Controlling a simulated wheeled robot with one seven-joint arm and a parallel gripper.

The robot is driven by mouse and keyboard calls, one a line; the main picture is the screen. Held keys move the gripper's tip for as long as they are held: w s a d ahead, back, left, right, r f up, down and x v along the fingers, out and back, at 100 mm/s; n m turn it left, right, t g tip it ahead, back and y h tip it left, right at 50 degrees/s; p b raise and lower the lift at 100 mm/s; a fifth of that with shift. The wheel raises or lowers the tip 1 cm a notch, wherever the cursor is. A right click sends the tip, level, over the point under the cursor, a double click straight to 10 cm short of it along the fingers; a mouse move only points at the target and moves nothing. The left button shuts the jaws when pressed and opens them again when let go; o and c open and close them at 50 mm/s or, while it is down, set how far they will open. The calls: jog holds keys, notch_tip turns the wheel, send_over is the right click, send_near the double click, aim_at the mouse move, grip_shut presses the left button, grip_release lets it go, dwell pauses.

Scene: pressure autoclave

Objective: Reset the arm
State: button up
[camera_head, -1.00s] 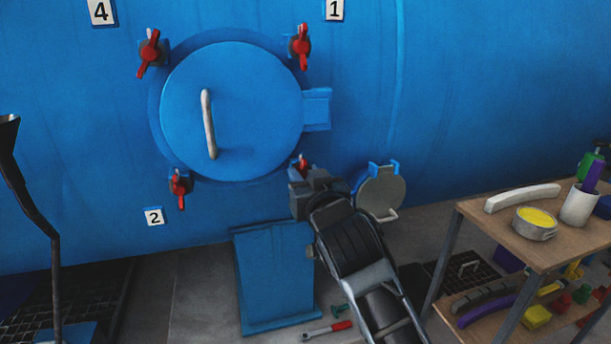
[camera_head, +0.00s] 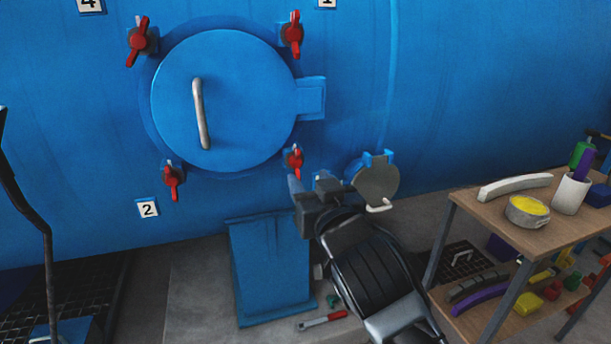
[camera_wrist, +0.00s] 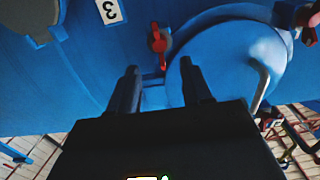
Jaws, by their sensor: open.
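My gripper (camera_wrist: 160,92) is open in the wrist view, with its two dark fingers apart and nothing between them. In the head view my arm reaches up from the lower right, its end near the lower right clamp of the round blue hatch (camera_head: 225,110). In the wrist view a red clamp handle (camera_wrist: 158,45) and the hatch (camera_wrist: 228,65) lie beyond the fingers. I cannot tell from the head view how far the gripper is from the clamp handle (camera_head: 294,160).
A small round grey hatch (camera_head: 377,183) is right of my arm's end. A shelf table (camera_head: 465,201) with a cup and a bowl (camera_head: 527,211) stands at right. A blue pedestal (camera_head: 270,270) is below the hatch. A red-handled tool (camera_head: 322,321) lies on the floor.

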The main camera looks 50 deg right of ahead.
jog(key=shift+s+a, duration=0.15)
jog(key=shift+s, duration=0.05)
dwell(0.5)
jog(key=s+a+f+n+y+p, duration=0.5)
jog(key=s+a+f+y, duration=0.2)
jog(key=s+a, duration=0.5)
jog(key=s+a+r+n+y+p, duration=0.1)
jog(key=s+a+r+p, duration=0.1)
jog(key=s, duration=0.7)
jog(key=s+a+r+n+y+p, duration=0.1)
jog(key=s+a+r+y+p, duration=0.1)
jog(key=s, duration=0.7)
jog(key=shift+a+p, duration=0.4)
jog(key=shift+a, duration=0.5)
